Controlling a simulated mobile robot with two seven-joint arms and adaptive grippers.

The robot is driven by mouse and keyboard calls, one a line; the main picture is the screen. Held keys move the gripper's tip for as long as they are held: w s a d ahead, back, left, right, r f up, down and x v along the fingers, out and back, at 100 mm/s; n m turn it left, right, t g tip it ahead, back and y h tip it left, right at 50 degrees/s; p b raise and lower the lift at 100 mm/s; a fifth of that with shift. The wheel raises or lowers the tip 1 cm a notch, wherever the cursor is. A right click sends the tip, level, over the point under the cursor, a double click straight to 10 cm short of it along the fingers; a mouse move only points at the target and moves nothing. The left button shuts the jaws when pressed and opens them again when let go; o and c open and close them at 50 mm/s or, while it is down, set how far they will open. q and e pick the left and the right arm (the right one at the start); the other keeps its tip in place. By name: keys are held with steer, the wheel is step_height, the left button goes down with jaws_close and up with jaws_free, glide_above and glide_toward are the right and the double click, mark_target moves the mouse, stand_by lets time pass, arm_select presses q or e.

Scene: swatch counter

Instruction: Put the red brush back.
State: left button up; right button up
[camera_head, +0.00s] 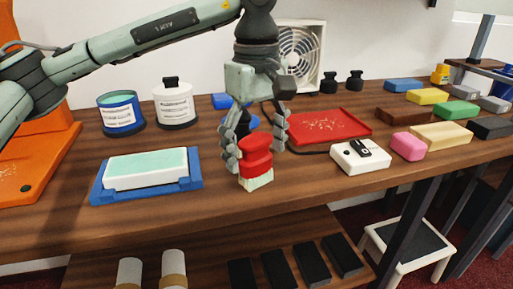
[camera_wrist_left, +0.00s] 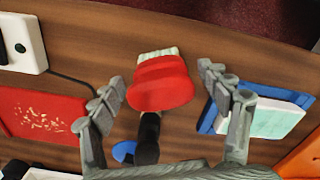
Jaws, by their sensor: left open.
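The red brush (camera_head: 256,155) has a red body with pale bristles at its lower end. It is near the front of the wooden counter, bristles downward. My left gripper (camera_head: 257,147) points down over it, fingers apart on either side. In the left wrist view the red brush (camera_wrist_left: 160,83) lies between the spread fingers of the left gripper (camera_wrist_left: 160,76), with gaps visible on both sides. A red tray (camera_head: 328,127) with pale flecks is behind and right of the brush; it also shows in the wrist view (camera_wrist_left: 38,115). My right gripper is out of view.
A blue tray (camera_head: 97,194) with a pale green-topped block stands left. A white switch box (camera_head: 361,156) and a pink block (camera_head: 408,146) stand right. Tins (camera_head: 121,115) and a fan (camera_head: 298,55) are behind. Counter wood (camera_head: 310,180) is bare beside the brush.

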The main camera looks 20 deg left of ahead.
arm_select(q)
step_height(320, 180, up, 12)
steer(key=shift+f+p, duration=0.25)
steer(key=shift+p, duration=0.15)
steer(key=shift+r, duration=0.4)
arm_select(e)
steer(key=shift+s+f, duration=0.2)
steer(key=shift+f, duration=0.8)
